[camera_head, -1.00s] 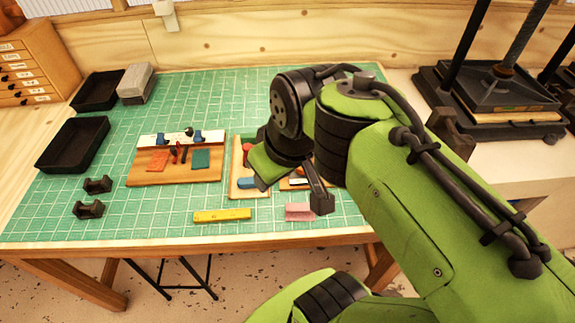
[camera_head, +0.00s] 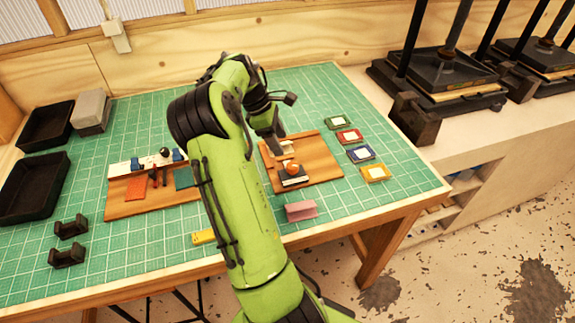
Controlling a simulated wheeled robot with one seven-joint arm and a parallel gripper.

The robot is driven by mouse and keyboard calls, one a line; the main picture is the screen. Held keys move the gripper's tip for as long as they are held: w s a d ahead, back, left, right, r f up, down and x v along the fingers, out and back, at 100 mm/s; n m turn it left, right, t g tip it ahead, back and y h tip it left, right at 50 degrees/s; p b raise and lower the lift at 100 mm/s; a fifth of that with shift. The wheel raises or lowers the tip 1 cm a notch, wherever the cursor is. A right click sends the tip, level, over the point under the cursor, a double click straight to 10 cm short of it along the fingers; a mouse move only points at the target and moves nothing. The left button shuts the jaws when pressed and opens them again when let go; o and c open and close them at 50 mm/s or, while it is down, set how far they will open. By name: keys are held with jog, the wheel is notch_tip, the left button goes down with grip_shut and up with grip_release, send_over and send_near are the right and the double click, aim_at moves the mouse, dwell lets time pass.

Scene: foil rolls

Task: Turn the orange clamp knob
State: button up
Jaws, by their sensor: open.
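A small orange knob (camera_head: 293,168) shows on top of a dark and white block on the right wooden board (camera_head: 322,160). I take it to be the clamp knob, but it is small in the picture. My gripper (camera_head: 283,116) is over the far left part of that board, beyond and to the left of the knob and apart from it. It is open, and I see nothing between its fingers. My green arm reaches across the table and hides part of the board's left side.
The left board (camera_head: 150,205) holds flat orange and green pieces. A pink block (camera_head: 300,211) and a yellow bar (camera_head: 203,237) lie near the front edge. Several coloured square frames lie to the right. Black trays (camera_head: 32,190) and black presses (camera_head: 440,75) stand at the sides.

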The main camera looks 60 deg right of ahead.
aim_at(292, 166)
jog(key=b+x, duration=0.1)
jog(key=x, duration=0.9)
jog(key=shift+w, duration=0.15)
jog(key=c, duration=1.1)
jog(key=shift+o, duration=0.2)
